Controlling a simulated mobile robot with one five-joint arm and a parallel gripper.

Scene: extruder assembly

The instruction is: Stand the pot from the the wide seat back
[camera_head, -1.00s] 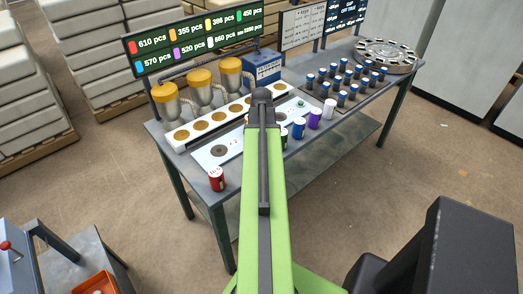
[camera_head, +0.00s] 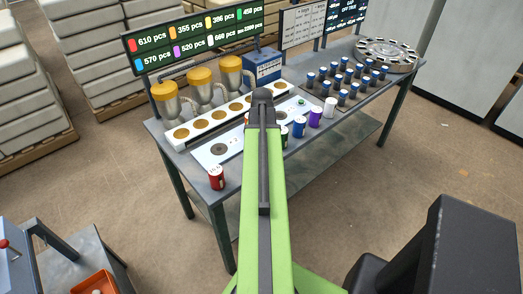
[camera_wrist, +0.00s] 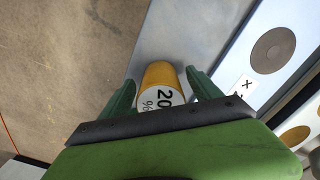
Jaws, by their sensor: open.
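A yellow pot (camera_wrist: 160,84) with a white label reading "20 %" is between the two fingers of my gripper (camera_wrist: 161,78) in the wrist view. The fingers are open, one on each side of the pot, and I cannot tell whether they touch it. It is over the grey bench top, beside a white plate (camera_wrist: 222,50) with a dark round seat (camera_wrist: 272,50). The seat is empty and also shows in the head view (camera_head: 219,149). I cannot tell whether it is the wide one.
A red pot (camera_head: 216,178) stands at the bench's near left corner. Blue (camera_head: 299,127), purple (camera_head: 315,117) and white (camera_head: 329,108) pots stand along the front edge, right of my arm. Yellow-topped hoppers (camera_head: 198,82) stand behind a strip of yellow discs.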

